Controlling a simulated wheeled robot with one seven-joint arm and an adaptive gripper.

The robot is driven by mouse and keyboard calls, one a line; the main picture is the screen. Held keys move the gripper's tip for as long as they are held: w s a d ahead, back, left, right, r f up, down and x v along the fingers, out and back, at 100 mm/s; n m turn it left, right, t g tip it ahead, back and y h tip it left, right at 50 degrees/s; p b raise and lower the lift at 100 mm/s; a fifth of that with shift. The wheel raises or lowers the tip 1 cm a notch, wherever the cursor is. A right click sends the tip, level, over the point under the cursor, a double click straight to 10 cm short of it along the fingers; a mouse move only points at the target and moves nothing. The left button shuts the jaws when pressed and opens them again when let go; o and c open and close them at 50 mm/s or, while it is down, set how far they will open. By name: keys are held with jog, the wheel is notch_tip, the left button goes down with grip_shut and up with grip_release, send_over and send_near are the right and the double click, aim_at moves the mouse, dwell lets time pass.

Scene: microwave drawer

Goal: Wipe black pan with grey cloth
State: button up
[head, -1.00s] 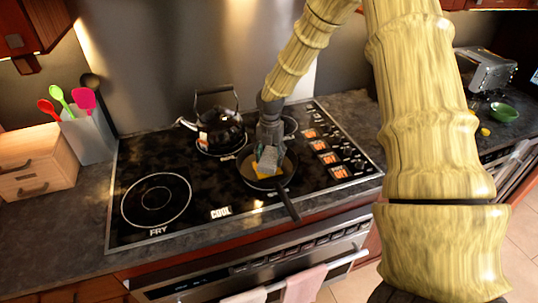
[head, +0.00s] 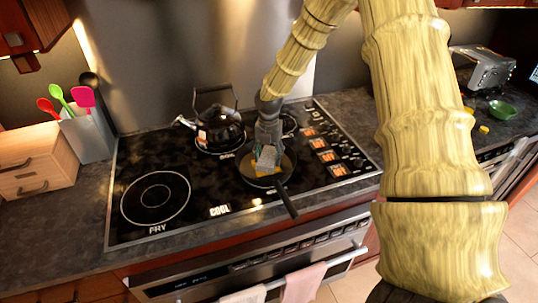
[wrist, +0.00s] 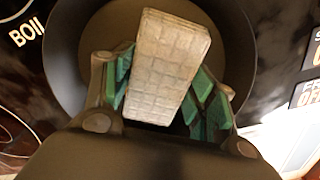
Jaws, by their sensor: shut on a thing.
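The black pan (head: 285,168) sits on the cooktop's front right area, its handle pointing toward the front right. The grey cloth (head: 267,157) is a pale, quilted block and is inside the pan's outline. My gripper (head: 268,145) comes down from above with its fingers on the cloth. In the wrist view, the cloth (wrist: 168,60) is held between the green finger pads of my gripper (wrist: 165,95), with the pan (wrist: 62,55) below and around it. A yellow-orange patch (head: 262,173) shows in the pan beside the cloth. Whether the cloth touches the pan's bottom is hard to tell.
A black kettle (head: 218,130) stands just behind the pan at the left. The front-left burner (head: 155,198) is clear. A utensil holder (head: 90,135) and a wooden drawer box (head: 35,160) stand at the left. A toaster (head: 480,70) and green bowl (head: 502,109) are at the right.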

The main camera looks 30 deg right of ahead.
aim_at(261, 157)
jog(key=shift+f, duration=0.4)
dwell(0.3)
jog(key=shift+a, duration=0.2)
jog(key=shift+w+a+r, duration=0.1)
jog(key=shift+w+a, duration=0.1)
jog(key=shift+a, duration=0.4)
jog(key=shift+w+a, duration=0.15)
jog(key=shift+a, duration=0.45)
jog(key=shift+s+d+p, duration=0.2)
jog(key=shift+d+p, duration=0.05)
jog(key=shift+d, duration=0.45)
jog(key=shift+s+d+p, duration=0.2)
jog(key=shift+d, duration=0.45)
jog(key=shift+w+a, duration=0.2)
jog(key=shift+a, duration=0.5)
jog(key=shift+w+a, duration=0.2)
jog(key=shift+a, duration=0.45)
jog(key=shift+d, duration=0.1)
